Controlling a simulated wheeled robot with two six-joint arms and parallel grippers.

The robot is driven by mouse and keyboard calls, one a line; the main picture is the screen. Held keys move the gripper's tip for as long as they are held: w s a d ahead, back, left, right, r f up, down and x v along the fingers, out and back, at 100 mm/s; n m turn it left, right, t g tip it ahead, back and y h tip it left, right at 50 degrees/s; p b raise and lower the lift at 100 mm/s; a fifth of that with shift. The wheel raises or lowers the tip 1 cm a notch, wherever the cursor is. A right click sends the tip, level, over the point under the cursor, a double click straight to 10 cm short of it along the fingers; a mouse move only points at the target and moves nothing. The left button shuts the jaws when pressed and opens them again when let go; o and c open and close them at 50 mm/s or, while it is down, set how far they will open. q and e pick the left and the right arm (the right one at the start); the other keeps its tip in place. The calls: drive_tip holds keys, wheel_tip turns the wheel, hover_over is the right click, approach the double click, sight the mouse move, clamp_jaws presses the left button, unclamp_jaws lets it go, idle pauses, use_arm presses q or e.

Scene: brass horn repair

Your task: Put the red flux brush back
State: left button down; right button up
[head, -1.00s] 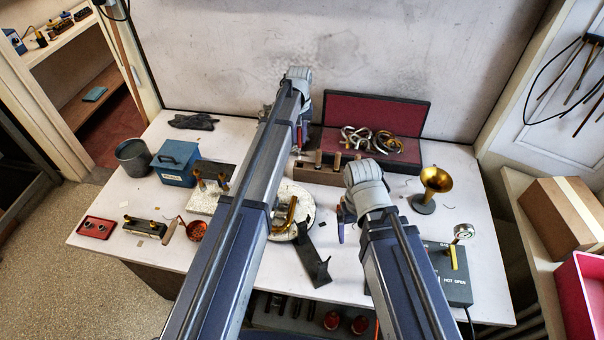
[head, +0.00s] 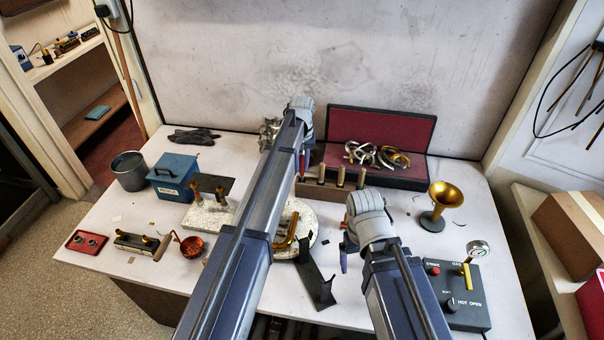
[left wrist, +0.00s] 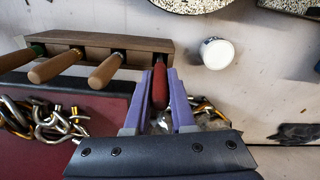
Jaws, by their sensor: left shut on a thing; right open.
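The red flux brush (left wrist: 160,86) shows as a red handle between the purple fingers of my left gripper (left wrist: 161,101) in the left wrist view. The gripper is shut on it. The handle's far end is at the right end of the wooden rack (left wrist: 115,43); I cannot tell whether the brush sits in a slot. In the head view my left gripper (head: 303,162) is beside the rack's left end (head: 318,188), and my arm hides much of the brush. My right gripper (head: 344,258) is open and empty above the table, near the black bracket.
Several wooden-handled tools (left wrist: 108,70) stand in the rack. A red-lined case (head: 380,130) with metal tubing lies behind it. A white jar (left wrist: 216,53) is close by. A brass bell (head: 444,196) and a gauge box (head: 455,290) stand at right.

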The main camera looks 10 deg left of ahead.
sight(302, 175)
use_arm(q)
drive_tip(key=shift+f+b, duration=1.25)
drive_tip(key=shift+f, duration=0.35)
drive_tip(key=shift+f, duration=0.2)
drive_tip(key=c, duration=0.8)
unclamp_jaws()
drive_tip(key=shift+o, duration=0.2)
drive_tip(key=shift+r, duration=0.15)
